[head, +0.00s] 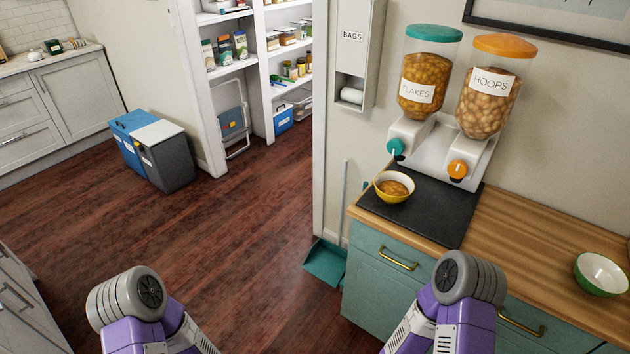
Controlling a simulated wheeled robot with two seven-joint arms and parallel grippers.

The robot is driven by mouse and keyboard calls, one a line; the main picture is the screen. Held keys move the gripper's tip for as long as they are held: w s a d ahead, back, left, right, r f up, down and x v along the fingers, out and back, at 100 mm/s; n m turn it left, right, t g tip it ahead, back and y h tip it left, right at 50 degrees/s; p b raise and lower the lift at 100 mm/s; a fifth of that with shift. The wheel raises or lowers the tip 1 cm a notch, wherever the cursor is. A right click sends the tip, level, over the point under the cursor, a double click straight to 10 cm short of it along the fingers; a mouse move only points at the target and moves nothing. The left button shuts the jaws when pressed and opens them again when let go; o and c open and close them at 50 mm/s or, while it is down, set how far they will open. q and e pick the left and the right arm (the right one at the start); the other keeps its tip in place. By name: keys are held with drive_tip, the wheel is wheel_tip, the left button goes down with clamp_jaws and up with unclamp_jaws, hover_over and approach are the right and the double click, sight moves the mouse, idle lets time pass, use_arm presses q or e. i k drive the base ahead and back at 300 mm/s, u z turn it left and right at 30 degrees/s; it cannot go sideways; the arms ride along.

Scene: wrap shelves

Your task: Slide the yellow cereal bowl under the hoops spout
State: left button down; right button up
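The yellow cereal bowl (393,189) stands upright on the dark mat (432,218), with brown cereal in it. It is below and slightly left of the green-knobbed flakes spout (396,149). The hoops dispenser (489,88) has an orange lid and a white label. Its spout with the orange knob (459,170) is to the right of the bowl, over bare mat. My two arms show at the bottom of the view, both away from the bowl. Neither gripper is in view.
A green bowl (601,274) stands on the wooden counter (540,233) at the right. The flakes dispenser (427,84) is left of the hoops one. A teal dustpan (326,262) stands on the floor beside the counter. Bins (165,155) and pantry shelves are further back.

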sight(392, 187)
drive_tip(key=u, duration=0.6)
drive_tip(key=k, duration=0.8)
drive_tip(key=u, duration=0.35)
drive_tip(key=i, duration=1.75)
drive_tip(key=z, duration=1.75)
drive_tip(key=i, duration=0.9)
drive_tip(key=z, duration=1.05)
